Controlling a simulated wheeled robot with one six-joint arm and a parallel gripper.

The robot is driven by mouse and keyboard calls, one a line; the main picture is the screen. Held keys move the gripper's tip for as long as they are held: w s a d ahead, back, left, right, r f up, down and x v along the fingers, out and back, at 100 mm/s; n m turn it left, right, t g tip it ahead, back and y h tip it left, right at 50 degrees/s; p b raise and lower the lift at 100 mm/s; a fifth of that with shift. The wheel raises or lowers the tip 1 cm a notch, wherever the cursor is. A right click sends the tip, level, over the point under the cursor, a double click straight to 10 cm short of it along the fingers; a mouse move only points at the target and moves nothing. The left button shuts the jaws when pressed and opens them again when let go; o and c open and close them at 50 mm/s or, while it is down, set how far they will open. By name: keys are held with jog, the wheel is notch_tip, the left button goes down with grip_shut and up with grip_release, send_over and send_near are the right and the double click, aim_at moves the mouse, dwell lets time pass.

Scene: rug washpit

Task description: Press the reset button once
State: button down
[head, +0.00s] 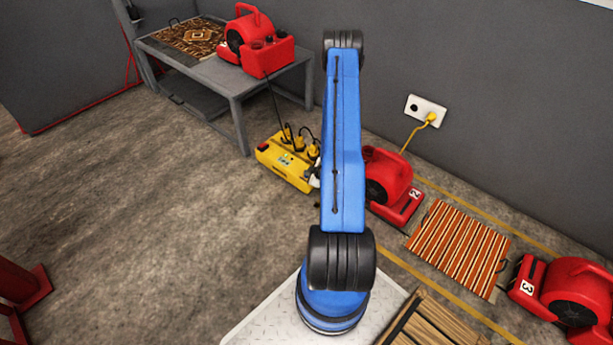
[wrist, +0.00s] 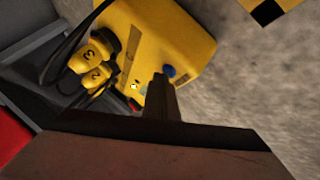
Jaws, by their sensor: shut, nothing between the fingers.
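A yellow power box (head: 283,170) lies on the floor beside the grey table, with plugs and dark cords on its top. In the wrist view the same box (wrist: 192,32) fills the upper middle, with a round blue button (wrist: 168,71) on its face. I cannot read any label marking it as reset. My gripper (wrist: 161,82) is shut and empty. Its dark fingertips point at the box face, just beside the blue button in the picture; I cannot tell whether they touch.
Yellow plugs numbered 3 (wrist: 95,52) and 2 (wrist: 95,77) stand left of the fingers. A grey table (head: 225,75) holds a red blower (head: 248,35) and a rug. Another red blower (head: 390,180) stands right of my arm. Open floor lies to the left.

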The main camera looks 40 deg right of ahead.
jog(key=shift+r, duration=0.85)
jog(key=shift+r, duration=2.5)
